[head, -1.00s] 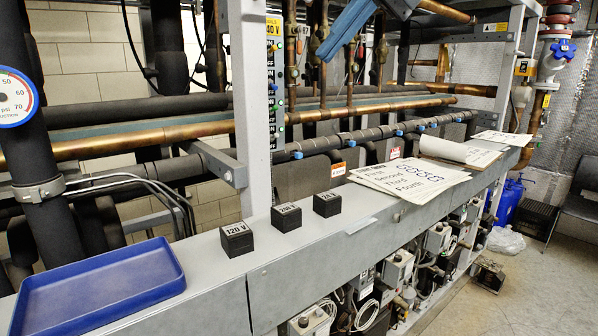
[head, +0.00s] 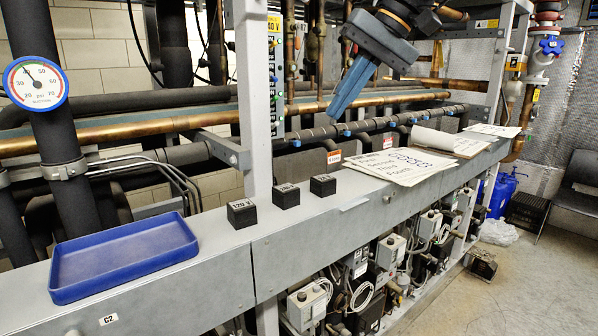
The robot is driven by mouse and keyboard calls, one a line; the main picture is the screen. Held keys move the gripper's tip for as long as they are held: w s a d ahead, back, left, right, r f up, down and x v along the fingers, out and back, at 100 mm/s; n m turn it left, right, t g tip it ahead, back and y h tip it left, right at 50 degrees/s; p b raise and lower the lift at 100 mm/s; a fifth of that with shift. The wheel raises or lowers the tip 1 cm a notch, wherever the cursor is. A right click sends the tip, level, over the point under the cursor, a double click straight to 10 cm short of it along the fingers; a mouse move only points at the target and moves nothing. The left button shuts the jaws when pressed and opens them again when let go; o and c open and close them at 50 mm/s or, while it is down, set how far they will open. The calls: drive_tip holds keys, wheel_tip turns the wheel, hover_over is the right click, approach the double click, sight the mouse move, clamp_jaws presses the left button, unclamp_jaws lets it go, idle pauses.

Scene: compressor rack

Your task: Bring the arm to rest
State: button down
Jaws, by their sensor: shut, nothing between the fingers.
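My gripper (head: 338,112) hangs at the upper middle of the head view, at the end of my arm, which enters from the top. It points down and to the left, and its blue fingers are together with nothing in them. It shows in front of the pipes, above the grey ledge (head: 220,222) and apart from it. Three black blocks stand on the ledge: one marked 120 V (head: 241,214), a middle block (head: 286,196) and a right block (head: 323,185).
An empty blue tray (head: 125,277) lies on the ledge at the left. Papers (head: 385,172) and a clipboard (head: 435,143) lie farther right. Free floor shows at the lower right.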

drive_tip(key=s+d+f+m+h+b, duration=0.1)
drive_tip(key=d+f+h, duration=0.15)
drive_tip(key=f, duration=0.95)
drive_tip(key=s+d+f+m+h+b, duration=0.15)
drive_tip(key=d+f, duration=0.25)
drive_tip(key=f, duration=0.8)
drive_tip(key=s+d+f+h, duration=0.1)
drive_tip(key=s+d+f, duration=0.1)
drive_tip(key=s+f, duration=0.4)
drive_tip(key=s+d+f+h, duration=0.1)
drive_tip(key=s+d+f, duration=0.2)
drive_tip(key=f, duration=0.8)
drive_tip(key=s+n, duration=0.1)
drive_tip(key=s, duration=0.1)
drive_tip(key=shift+s+d+f, duration=0.15)
drive_tip(key=shift+s, duration=0.25)
